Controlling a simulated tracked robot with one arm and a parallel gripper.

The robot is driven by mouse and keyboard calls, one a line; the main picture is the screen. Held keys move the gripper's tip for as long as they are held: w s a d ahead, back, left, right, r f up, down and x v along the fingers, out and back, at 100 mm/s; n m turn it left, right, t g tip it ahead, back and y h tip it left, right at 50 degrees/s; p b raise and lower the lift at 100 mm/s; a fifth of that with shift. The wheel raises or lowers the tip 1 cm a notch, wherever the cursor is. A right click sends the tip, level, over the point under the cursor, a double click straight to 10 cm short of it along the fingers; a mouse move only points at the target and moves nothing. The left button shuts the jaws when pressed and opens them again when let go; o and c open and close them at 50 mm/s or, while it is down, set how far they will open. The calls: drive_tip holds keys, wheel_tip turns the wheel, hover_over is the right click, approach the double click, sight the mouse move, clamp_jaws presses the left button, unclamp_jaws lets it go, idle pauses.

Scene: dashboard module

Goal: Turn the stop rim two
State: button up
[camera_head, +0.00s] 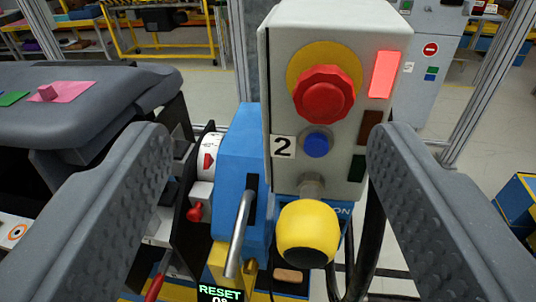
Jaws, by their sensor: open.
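The control box marked 2 (283,148) stands upright in front of me, a little right of centre. On its face is the red scalloped stop rim (324,94) on a yellow round backing. Below it are a blue button (317,143) and a yellow knob (308,234). A red lamp (384,74) is lit at the box's upper right, above two dark lamps. My gripper (262,145) is open, with one grey ribbed finger on each side of the picture. The box shows between the fingers, and the stop rim lies above fingertip level. Nothing is held.
A blue housing with a metal lever (240,232) stands left of the box, above a display reading RESET (220,293). A dark dashboard (85,95) with pink and green pieces fills the left. Black cables hang below the box. A grey cabinet (432,70) stands behind right.

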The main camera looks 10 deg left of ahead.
sight(323, 105)
drive_tip(key=s+d+f+t+h+p, duration=0.1)
drive_tip(key=s+f+h+p, duration=0.2)
drive_tip(key=f, duration=0.1)
drive_tip(key=shift+n, duration=0.3)
drive_tip(key=w, duration=0.4)
drive_tip(key=w+p, duration=0.1)
drive_tip(key=w, duration=0.4)
drive_tip(key=w+d+p, duration=0.1)
drive_tip(key=w, duration=0.3)
drive_tip(key=shift+w+f, duration=0.1)
drive_tip(key=shift+w, duration=0.2)
